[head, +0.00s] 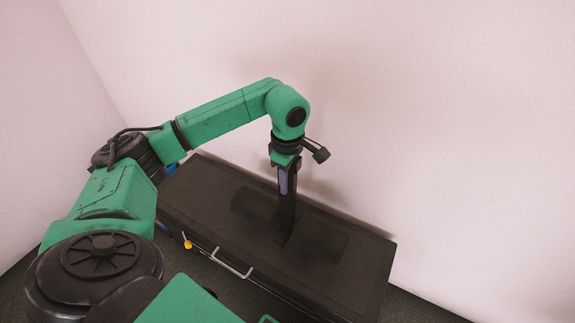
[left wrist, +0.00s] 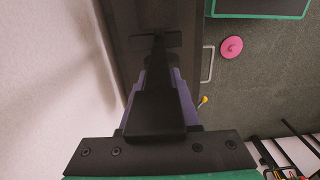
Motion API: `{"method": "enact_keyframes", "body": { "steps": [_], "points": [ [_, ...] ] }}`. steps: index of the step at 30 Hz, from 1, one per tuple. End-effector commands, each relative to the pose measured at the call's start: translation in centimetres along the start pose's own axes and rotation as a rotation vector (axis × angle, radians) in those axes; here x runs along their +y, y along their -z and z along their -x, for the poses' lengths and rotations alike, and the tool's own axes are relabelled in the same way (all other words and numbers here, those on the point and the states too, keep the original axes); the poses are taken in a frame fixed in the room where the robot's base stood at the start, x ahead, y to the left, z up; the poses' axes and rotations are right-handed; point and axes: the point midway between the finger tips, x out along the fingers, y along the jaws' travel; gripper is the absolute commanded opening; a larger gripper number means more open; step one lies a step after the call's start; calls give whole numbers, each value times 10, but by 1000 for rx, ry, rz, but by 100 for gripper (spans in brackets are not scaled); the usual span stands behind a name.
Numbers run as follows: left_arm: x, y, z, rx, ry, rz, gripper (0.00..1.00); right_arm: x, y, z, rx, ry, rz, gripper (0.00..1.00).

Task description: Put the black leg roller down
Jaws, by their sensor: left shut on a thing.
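The black leg roller (head: 322,241) is a dark cylinder lying lengthwise along the top of a dark chest-like bench (head: 195,190) in the head view. My left gripper (head: 283,236) points straight down and is shut on the roller near its middle. The roller is level and at or very close to the bench top; I cannot tell whether it touches. In the left wrist view the gripper (left wrist: 158,40) reaches down over the dark bench top, and the roller is hard to make out there. My right gripper is not in view.
A pale wall stands close behind the bench. The bench front has a metal handle (head: 231,264) and a yellow knob (head: 187,244). A pink disc (left wrist: 231,47) lies on the dark floor in the left wrist view. Bare bench top shows on both sides of the roller.

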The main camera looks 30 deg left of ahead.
Motion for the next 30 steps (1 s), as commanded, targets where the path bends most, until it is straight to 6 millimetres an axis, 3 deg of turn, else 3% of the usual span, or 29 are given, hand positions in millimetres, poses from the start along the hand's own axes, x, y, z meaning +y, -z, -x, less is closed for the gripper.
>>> {"method": "enact_keyframes", "body": {
  "steps": [5,12,18,19,21,30],
  "points": [
    [1,-1,-11,-5,-6,0,0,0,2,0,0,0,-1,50],
    [1,-1,-44,-5,-5,0,0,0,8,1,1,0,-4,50],
    [2,-1,-45,-4,-8,0,0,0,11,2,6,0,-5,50],
    [0,0,-49,0,0,0,41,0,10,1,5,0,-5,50],
    [0,0,-49,0,0,0,60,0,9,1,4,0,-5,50],
    [0,0,-47,-1,-1,0,60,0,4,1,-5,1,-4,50]
  ]
}}
